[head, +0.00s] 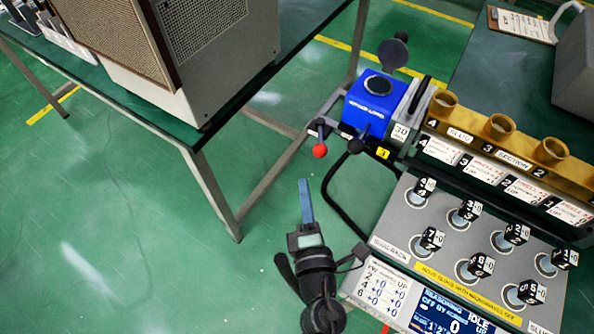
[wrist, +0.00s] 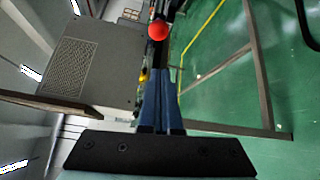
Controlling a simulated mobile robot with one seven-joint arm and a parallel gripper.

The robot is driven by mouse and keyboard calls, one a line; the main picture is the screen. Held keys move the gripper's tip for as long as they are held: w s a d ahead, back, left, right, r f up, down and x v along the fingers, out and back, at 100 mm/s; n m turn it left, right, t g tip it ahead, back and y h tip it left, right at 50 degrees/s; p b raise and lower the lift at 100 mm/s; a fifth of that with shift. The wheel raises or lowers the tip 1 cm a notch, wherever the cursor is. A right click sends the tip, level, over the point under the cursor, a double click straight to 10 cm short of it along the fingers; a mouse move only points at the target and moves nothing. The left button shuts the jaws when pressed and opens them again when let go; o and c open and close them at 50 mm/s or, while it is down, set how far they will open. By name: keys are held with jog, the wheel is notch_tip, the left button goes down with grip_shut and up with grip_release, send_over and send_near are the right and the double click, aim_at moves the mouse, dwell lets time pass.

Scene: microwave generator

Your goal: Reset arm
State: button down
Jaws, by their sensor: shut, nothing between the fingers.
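My gripper (head: 306,200) is in the lower middle of the head view, pointing up the picture, with its blue fingers together and nothing between them. In the wrist view its two blue fingers (wrist: 161,85) lie side by side, closed. It hangs in free air left of the slug rack panel (head: 400,232), apart from it. The red ball knob (head: 320,151) of a lever is beyond the fingertips in the head view. In the wrist view the red knob (wrist: 158,30) shows just above the fingertips.
A blue box unit (head: 368,100) with levers stands at the console's far left corner. The rack holds several numbered black slugs, with brass cups (head: 499,127) behind. A table (head: 215,125) carrying a large beige cabinet (head: 185,85) is at upper left. Green floor (head: 120,230) is clear at lower left.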

jog(key=w+d+r+m+t+h, duration=0.15)
jog(key=r+m, duration=0.35)
jog(key=r, duration=0.7)
jog(key=w+d+r+m+t+h, duration=0.1)
jog(key=r+m+t+h, duration=0.3)
jog(key=r, duration=0.9)
jog(key=w+d+r+m+t+h, duration=0.15)
jog(key=r+m, duration=0.45)
jog(key=r, duration=0.6)
jog(key=s+a+r+m+t+y, duration=0.25)
jog(key=s+a+r, duration=0.2)
jog(key=r, duration=0.65)
jog(key=s+a+r+m+t+y, duration=0.1)
jog(key=s+a+r+m+y, duration=0.3)
jog(key=r, duration=0.6)
notch_tip(320, 180, up, 15)
jog(key=s+p, duration=0.1)
jog(key=p, duration=1.3)
jog(key=shift+d+n, duration=0.35)
jog(key=shift+n, duration=0.1)
